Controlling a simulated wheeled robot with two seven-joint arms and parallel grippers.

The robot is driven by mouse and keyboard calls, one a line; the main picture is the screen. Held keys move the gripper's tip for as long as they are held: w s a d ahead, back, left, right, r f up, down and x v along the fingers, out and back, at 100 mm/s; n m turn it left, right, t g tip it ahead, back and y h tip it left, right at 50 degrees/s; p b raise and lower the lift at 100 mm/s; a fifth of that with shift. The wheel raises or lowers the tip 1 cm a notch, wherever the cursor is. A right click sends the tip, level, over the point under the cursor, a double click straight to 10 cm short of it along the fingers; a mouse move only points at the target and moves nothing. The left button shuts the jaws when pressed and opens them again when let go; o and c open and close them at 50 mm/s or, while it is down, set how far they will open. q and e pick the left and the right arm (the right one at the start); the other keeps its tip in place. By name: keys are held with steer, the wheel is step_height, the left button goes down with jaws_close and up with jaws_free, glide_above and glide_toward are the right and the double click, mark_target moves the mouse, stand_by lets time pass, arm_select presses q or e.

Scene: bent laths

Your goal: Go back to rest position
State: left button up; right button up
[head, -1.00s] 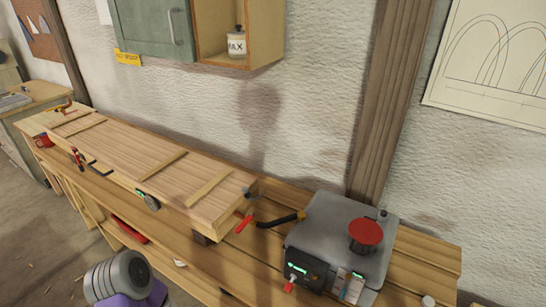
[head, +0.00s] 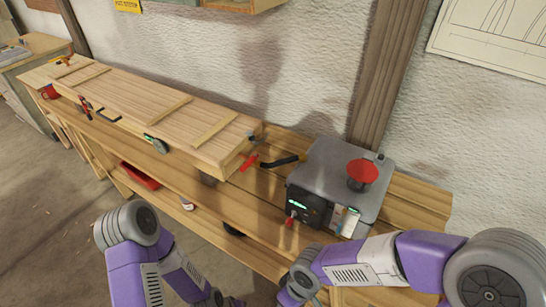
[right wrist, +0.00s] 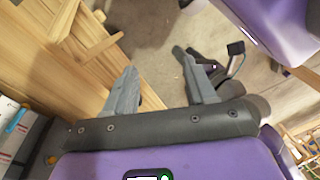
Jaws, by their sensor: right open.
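My right gripper (right wrist: 158,88) shows in the right wrist view, with its two grey fingers wide apart and nothing between them. Floor and the wooden bench's edge lie beyond the fingers. In the head view my right arm comes in from the right edge and bends down toward the bottom centre, in front of the bench; its fingers cannot be made out there. My left arm comes in low on the left and runs down to the bottom edge. Its gripper cannot be made out.
The long wooden bench (head: 262,212) runs along the wall. It bears a pale wooden box-like form (head: 165,95) with laths across it and a grey machine (head: 325,165) with a red knob (head: 362,172). A red tray (head: 139,176) sits low under it. Floor on the left is free.

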steer(key=d+f+m, duration=0.2)
steer(key=f+m, duration=0.1)
steer(key=f, duration=0.4)
steer(key=d+f+m+y, duration=0.1)
steer(key=f+m, duration=0.3)
steer(key=f, duration=0.3)
steer(key=w+d+f+m+t+y, duration=0.1)
steer(key=d+f+m, duration=0.1)
steer(key=f+m, duration=0.2)
step_height(320, 180, down, 3)
steer(key=shift+d+f, duration=0.15)
steer(key=shift+d, duration=0.15)
